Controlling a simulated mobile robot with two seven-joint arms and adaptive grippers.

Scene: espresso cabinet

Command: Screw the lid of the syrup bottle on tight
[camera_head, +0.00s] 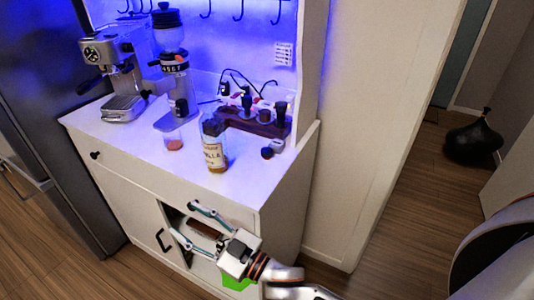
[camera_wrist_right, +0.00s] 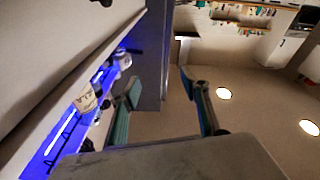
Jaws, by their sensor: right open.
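The syrup bottle (camera_head: 215,157) stands upright near the front edge of the white cabinet top, with a cream label and amber contents. Its top (camera_head: 212,126) is dark; I cannot tell how the lid sits. The bottle's label also shows at the left of the right wrist view (camera_wrist_right: 87,98). My right gripper (camera_head: 186,221) is open and empty, below and in front of the counter edge, clear of the bottle. Its two fingers (camera_wrist_right: 159,86) are spread apart in the wrist view. My left gripper is not in view.
An espresso machine (camera_head: 113,75) and a grinder (camera_head: 172,65) stand at the back left. The front left counter is clear.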

